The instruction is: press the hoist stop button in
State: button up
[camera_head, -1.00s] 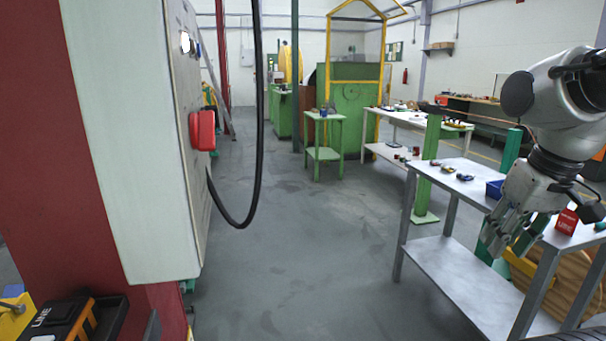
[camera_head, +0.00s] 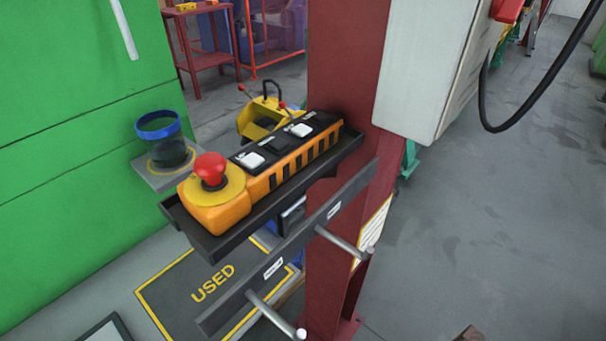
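The hoist control pendant (camera_head: 268,165) is an orange and black box lying in a black tray (camera_head: 197,232) beside a red column. At its near left end is a red mushroom stop button (camera_head: 211,168) on a yellow round base. The button stands up from the base; I cannot tell whether it is pressed. Several white and dark push buttons run along the pendant's top towards the column.
The red column (camera_head: 345,60) carries a grey-white cabinet (camera_head: 426,70) with a hanging black cable. Metal pegs (camera_head: 343,243) stick out below the tray. A blue-rimmed cup (camera_head: 160,140) stands at left, near a green wall (camera_head: 70,130). Open floor (camera_head: 500,200) lies at right.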

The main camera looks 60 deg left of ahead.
aim_at(210, 167)
jog(key=l+u, duration=0.1)
jog(key=u, duration=0.35)
jog(key=l+u, duration=0.1)
jog(key=u, duration=0.3)
jog(key=l+u, duration=0.1)
jog(key=u, duration=1.5)
